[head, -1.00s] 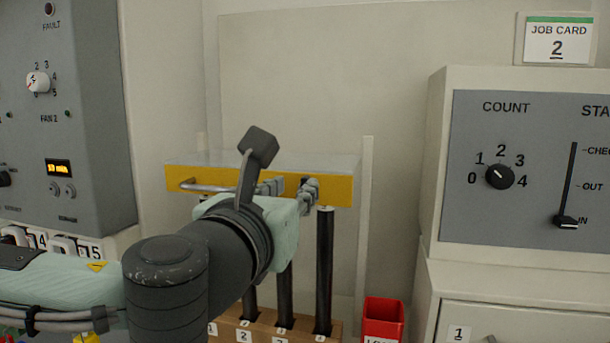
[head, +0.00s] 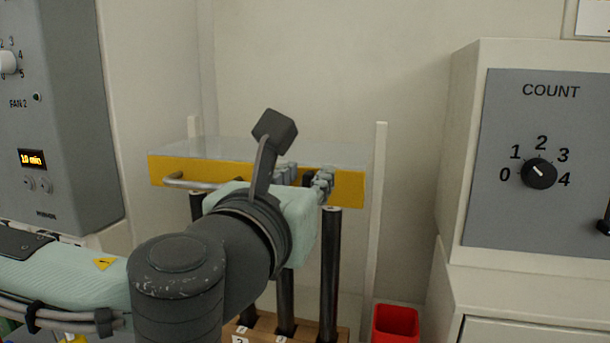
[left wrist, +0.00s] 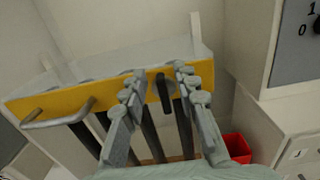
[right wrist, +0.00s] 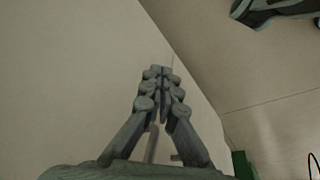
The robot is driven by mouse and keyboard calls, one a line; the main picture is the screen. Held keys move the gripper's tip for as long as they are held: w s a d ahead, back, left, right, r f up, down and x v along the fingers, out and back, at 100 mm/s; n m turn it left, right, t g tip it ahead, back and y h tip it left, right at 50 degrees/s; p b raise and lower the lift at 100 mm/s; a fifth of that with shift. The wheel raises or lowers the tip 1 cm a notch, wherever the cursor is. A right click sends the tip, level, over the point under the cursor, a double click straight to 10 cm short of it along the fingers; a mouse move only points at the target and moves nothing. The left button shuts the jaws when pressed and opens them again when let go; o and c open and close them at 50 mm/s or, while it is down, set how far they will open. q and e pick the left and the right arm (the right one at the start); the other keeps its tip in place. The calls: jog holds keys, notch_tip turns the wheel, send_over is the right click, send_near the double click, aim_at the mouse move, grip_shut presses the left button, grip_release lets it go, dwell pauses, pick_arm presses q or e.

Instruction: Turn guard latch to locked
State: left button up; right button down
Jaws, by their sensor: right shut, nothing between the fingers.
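The guard is a yellow bar (head: 346,187) with a clear top and a metal handle (head: 180,181) at its left end. The guard latch is a small dark lever (left wrist: 164,92) on the yellow front, pointing down in the left wrist view. My left gripper (left wrist: 160,72) is open, with one finger on each side of the latch. I cannot tell whether either finger touches it. In the head view the gripper (head: 305,176) is at the bar's front, and its fingers hide most of the latch. My right gripper (right wrist: 160,72) is shut and empty, away from the guard.
Dark rods (head: 330,265) stand below the bar in a wooden numbered rack (head: 262,330). A red bin (head: 396,324) is at the rack's right. A grey panel with a COUNT knob (head: 539,173) stands at right, and a control cabinet (head: 55,130) at left.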

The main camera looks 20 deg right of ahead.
pick_arm(q)
grip_shut()
pick_arm(e)
jog(key=shift+w+r, duration=0.2)
